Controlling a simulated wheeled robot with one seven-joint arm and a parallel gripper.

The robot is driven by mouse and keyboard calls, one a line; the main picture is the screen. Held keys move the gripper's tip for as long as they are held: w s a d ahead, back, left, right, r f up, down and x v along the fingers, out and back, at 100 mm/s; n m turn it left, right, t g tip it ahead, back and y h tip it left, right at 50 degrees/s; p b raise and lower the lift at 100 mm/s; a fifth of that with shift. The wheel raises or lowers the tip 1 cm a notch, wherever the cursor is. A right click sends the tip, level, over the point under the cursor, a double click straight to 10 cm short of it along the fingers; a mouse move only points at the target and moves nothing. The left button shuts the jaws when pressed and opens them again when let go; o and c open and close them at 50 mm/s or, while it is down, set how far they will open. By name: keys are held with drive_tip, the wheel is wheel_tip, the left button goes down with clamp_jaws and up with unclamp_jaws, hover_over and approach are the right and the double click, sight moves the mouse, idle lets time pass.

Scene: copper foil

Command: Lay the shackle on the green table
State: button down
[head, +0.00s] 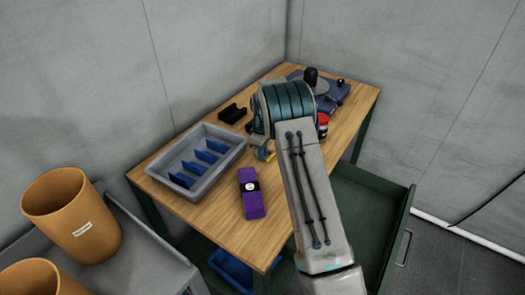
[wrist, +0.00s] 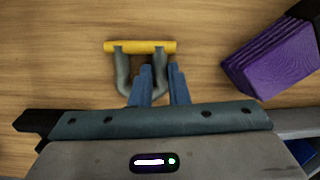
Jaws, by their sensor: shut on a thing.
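The shackle is a grey U-shaped bow with a yellow pin (wrist: 140,47), seen in the wrist view. A small yellow part of the shackle (head: 271,156) shows beneath my wrist in the head view. My gripper (wrist: 160,75) has blue fingers and is shut on the grey bow, with the pin beyond the fingertips. Wood top lies below the shackle; I cannot tell whether they touch. The table (head: 215,215) has a wooden top and dark green legs. My arm hides part of its right side.
A grey tray with blue dividers (head: 235,150) stands left of my gripper. A purple banded bundle (head: 252,205) lies nearby, at right in the wrist view (wrist: 275,60). A black holder (head: 233,113) and a blue-grey device (head: 338,92) are farther back. Orange bins (head: 75,220) stand at left.

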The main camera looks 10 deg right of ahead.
drive_tip(key=shift+f, duration=0.1)
drive_tip(key=c, duration=1.4)
unclamp_jaws()
drive_tip(key=s+r+m+b, duration=0.1)
drive_tip(key=s+r, duration=0.2)
drive_tip(key=r, duration=0.6)
drive_tip(key=s+r+m+b, duration=0.1)
drive_tip(key=s+r, duration=0.1)
drive_tip(key=r, duration=0.7)
drive_tip(key=s+r+m+t, duration=0.25)
drive_tip(key=s+r, duration=0.35)
drive_tip(key=s, duration=0.6)
drive_tip(key=s+f+m, duration=0.2)
drive_tip(key=s+m, duration=0.4)
drive_tip(key=s, duration=1.6)
drive_tip(key=shift+s+f+t, duration=0.25)
drive_tip(key=shift+s+t, duration=0.1)
drive_tip(key=shift+t, duration=0.1)
